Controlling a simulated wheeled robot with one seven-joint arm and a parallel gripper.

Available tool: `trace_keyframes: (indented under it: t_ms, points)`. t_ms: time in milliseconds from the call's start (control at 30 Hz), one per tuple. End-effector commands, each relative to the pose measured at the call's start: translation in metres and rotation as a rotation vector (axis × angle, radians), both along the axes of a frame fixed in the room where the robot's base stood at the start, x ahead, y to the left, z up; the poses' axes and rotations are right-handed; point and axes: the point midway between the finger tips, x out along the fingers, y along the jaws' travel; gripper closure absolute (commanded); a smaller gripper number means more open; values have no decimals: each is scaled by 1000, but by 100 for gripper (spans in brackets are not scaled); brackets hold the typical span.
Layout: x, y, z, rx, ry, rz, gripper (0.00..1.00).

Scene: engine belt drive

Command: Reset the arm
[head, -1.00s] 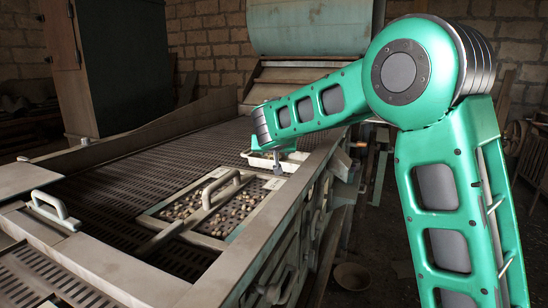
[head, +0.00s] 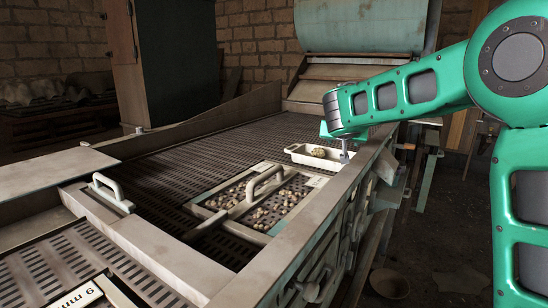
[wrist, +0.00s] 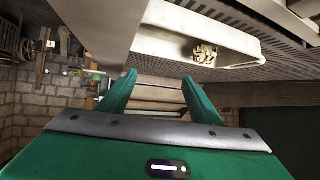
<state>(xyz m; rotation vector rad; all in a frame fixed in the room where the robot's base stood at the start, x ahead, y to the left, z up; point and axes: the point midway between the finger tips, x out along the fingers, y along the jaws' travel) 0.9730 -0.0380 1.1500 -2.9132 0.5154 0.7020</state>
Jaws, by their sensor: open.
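My green arm reaches in from the right in the head view, with my gripper (head: 342,145) low over the machine's right rim. In the wrist view my gripper (wrist: 158,88) has its two green fingers apart with nothing between them. A white tray (head: 306,158) with a small pile of pale lumps (head: 318,152) sits on the slotted deck, just left of my gripper. In the wrist view the tray (wrist: 165,42) lies beyond and above the fingertips, apart from them.
A framed screen with a handle (head: 265,184) holds several small stones on the slotted deck (head: 190,160). Another handle (head: 113,190) stands at the left. A metal hood (head: 360,25) rises at the back. A bowl (head: 390,283) lies on the floor at right.

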Motion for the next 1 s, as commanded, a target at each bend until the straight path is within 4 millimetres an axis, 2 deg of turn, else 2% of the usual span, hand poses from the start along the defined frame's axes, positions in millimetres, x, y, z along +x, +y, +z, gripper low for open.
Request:
trace_keyframes:
  t_ms: [33, 167, 200, 267, 300, 400, 500, 700, 867, 1000]
  points:
    - [0, -28, 6, 2, -8, -41, 42]
    - [-11, -91, 14, 12, -4, -129, 42]
    - [-20, -111, 14, 16, 9, -156, 42]
    - [-38, -135, 11, 25, 42, -187, 42]
    - [-54, -148, 6, 34, 75, -202, 42]
    - [-100, -172, -12, 59, 170, -228, 42]
    - [-148, -185, -31, 90, 270, -243, 42]
    - [-247, -199, -70, 160, 461, -256, 42]
    - [-326, -197, -99, 227, 605, -254, 42]
    - [-395, -187, -123, 292, 725, -242, 42]
